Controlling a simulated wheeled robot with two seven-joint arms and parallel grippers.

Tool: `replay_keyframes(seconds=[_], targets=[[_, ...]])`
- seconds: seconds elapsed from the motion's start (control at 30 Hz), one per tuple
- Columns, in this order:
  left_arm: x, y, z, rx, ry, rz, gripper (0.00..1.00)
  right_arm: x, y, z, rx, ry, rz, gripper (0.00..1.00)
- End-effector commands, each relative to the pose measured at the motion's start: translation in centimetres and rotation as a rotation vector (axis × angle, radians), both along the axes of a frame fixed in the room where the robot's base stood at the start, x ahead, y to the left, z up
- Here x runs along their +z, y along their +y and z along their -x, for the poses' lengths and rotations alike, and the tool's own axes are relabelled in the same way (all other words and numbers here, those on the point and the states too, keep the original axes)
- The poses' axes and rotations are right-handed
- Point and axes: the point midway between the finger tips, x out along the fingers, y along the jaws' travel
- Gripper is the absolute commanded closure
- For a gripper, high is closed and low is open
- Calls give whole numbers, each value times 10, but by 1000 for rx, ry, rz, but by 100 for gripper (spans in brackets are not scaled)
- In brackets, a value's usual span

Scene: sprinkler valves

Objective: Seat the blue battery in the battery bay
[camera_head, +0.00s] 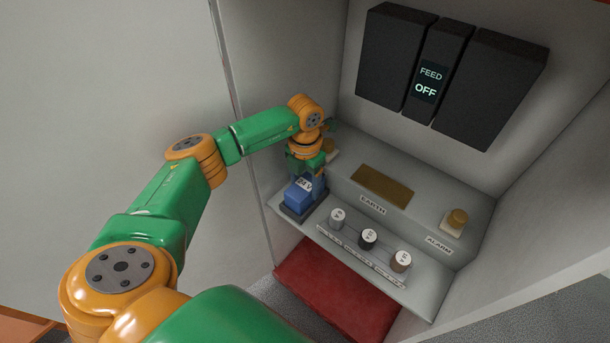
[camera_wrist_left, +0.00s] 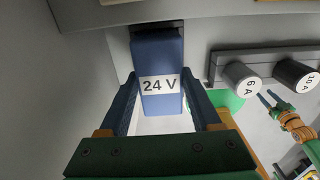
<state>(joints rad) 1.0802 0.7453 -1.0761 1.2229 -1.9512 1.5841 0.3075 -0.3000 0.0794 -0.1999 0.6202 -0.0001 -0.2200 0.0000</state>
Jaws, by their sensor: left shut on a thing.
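The blue battery (camera_head: 298,197), labelled 24 V, stands at the left end of the cabinet's lower shelf. In the left wrist view the battery (camera_wrist_left: 158,60) is between the two fingers of my left gripper (camera_wrist_left: 162,100), which is shut on it. In the head view my left gripper (camera_head: 306,180) is at the battery from above and behind. The dark battery bay (camera_head: 289,213) shows around the battery's foot; whether the battery is fully down in it I cannot tell. My right gripper (camera_wrist_left: 268,98) shows small in the left wrist view, its prongs apart and empty.
A grey fuse (camera_head: 337,217), a black fuse (camera_head: 368,238) and a brown fuse (camera_head: 401,261) stand right of the bay. A brass EARTH plate (camera_head: 383,186) and ALARM knob (camera_head: 457,218) are on the upper step. The cabinet's left wall is close to the bay.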

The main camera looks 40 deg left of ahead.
Motion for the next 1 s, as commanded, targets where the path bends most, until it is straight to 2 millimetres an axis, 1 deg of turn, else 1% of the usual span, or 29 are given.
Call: replay_keyframes(seconds=[0.5, 0.53, 0.63, 0.67, 0.9, 1.0], targets=[[-12, 0, -1, 0, -2, 1, 100, -9, 0, 0, 0, 0, 0, 50], [-11, 0, -1, 0, -2, 1, 30, -8, 0, 0, 0, 0, 0, 50], [-11, 0, 0, 0, -2, 1, 3, -8, 0, 0, 0, 0, 0, 50], [-11, 0, 0, 0, -2, 0, 0, -8, 0, 0, 0, 0, 0, 50], [-11, 0, 0, 0, 1, 0, 0, -8, 0, 0, 0, 0, 0, 50], [-5, 0, 0, 0, 1, 0, 0, -2, 0, 0, 0, 0, 0, 50]])
